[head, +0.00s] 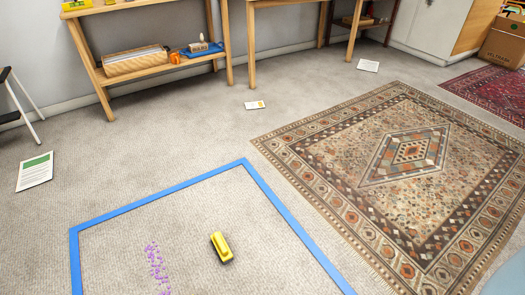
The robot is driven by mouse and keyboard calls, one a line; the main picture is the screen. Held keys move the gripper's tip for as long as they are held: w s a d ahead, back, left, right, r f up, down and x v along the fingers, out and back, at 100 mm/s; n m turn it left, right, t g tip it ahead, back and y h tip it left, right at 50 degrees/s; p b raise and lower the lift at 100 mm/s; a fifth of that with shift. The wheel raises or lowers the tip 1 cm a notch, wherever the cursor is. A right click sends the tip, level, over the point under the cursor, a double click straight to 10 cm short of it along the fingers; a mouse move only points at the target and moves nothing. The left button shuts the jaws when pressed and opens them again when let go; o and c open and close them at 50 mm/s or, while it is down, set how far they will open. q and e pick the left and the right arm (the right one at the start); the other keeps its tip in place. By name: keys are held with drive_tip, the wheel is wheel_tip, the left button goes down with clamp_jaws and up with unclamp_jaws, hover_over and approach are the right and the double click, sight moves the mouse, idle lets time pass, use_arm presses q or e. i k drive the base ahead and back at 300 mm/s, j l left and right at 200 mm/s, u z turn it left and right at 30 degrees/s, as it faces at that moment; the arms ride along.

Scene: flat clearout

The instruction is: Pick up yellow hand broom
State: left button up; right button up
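The yellow hand broom (221,246) lies on the beige carpet near the bottom middle of the head view. It is inside an area marked off by blue tape (160,198). A scatter of small purple bits (156,266) lies on the carpet to its left, apart from it. Neither of my grippers shows in the head view.
A large patterned rug (400,165) covers the floor at right. A wooden shelf (150,65) and a wooden table (300,5) stand along the back wall. Papers (35,171) lie on the floor. A cardboard box (503,43) stands far right.

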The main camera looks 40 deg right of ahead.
sight(224, 253)
drive_tip(key=z, duration=0.75)
drive_tip(key=k+l, duration=0.25)
drive_tip(key=k, duration=0.15)
drive_tip(key=k+l, duration=0.25)
drive_tip(key=k, duration=0.15)
